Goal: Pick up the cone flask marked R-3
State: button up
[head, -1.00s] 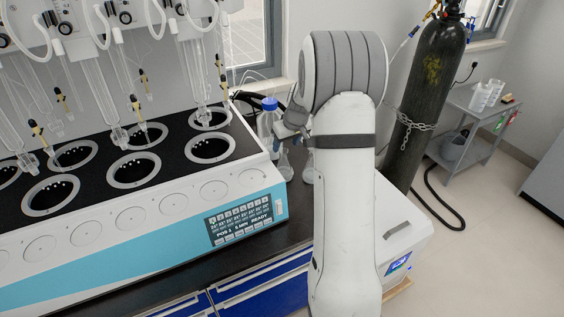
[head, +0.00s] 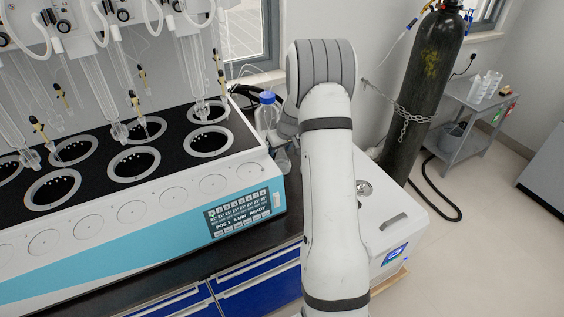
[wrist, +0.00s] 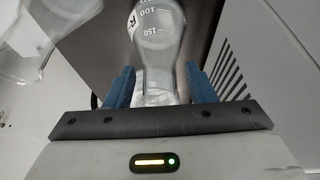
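In the wrist view a clear glass flask (wrist: 158,50) with white graduations at 100 and 150 stands between the two blue fingers of my gripper (wrist: 158,90). Its narrow part lies between the fingers, with a small gap seeming to show on each side. A white label with an R shows at its left edge; the rest of the marking is cut off. A second clear glass vessel (wrist: 40,38) is at the upper left. In the head view glass (head: 282,161) shows low beside the distiller; my arm hides most of the gripper and the flasks.
The white and blue distiller (head: 130,225) with round black wells stands close on the left. A blue-capped bottle (head: 267,112) is just behind my gripper. A white box unit (head: 395,225) stands to the right, with a chained dark gas cylinder (head: 428,95) behind it.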

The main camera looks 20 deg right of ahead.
grip_shut()
dwell(0.3)
jog(key=shift+r, duration=0.1)
dwell(0.4)
